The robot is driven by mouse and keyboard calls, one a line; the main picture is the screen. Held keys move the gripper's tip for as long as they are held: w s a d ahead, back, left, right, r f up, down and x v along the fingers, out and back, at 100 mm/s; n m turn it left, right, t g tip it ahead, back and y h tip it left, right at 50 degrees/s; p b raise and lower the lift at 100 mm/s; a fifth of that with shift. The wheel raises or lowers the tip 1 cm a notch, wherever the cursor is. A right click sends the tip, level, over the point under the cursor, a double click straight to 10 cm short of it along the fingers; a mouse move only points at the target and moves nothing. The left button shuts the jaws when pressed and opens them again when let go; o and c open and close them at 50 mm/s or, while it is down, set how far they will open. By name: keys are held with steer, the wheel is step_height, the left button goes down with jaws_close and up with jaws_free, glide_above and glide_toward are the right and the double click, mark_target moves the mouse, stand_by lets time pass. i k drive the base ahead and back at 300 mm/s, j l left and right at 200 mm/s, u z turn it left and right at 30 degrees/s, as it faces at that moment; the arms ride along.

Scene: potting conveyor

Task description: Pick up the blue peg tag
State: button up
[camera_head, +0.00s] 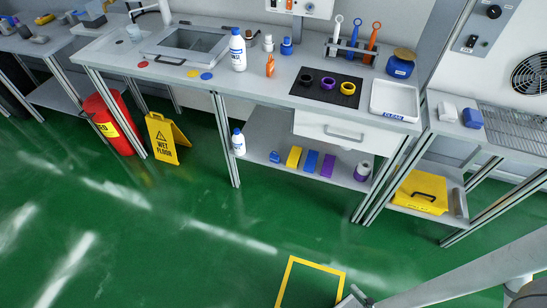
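No object in view is plainly a blue peg tag. A blue ring-topped tool (353,33) stands upright in a rack at the back of the bench, between a white one (336,36) and an orange one (373,40); I cannot tell if it is a tag. A flat blue disc (206,76) lies on the bench near a yellow disc (193,73). A blue block (310,161) sits on the lower shelf. My gripper is not clearly in view; only my grey arm links show at the lower right.
The long bench (265,87) carries a white-blue bottle (238,50), a black mat (299,89) with rings, and a white tray (394,101). A yellow wet-floor sign (163,139) and red bin (110,125) stand at left. The green floor in front is mostly clear.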

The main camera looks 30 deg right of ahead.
mark_target(275, 158)
steer(key=i+l+z, duration=0.1)
steer(key=i+z, duration=0.15)
steer(key=i, duration=0.35)
steer(key=i+z, duration=0.3)
steer(key=i, duration=0.3)
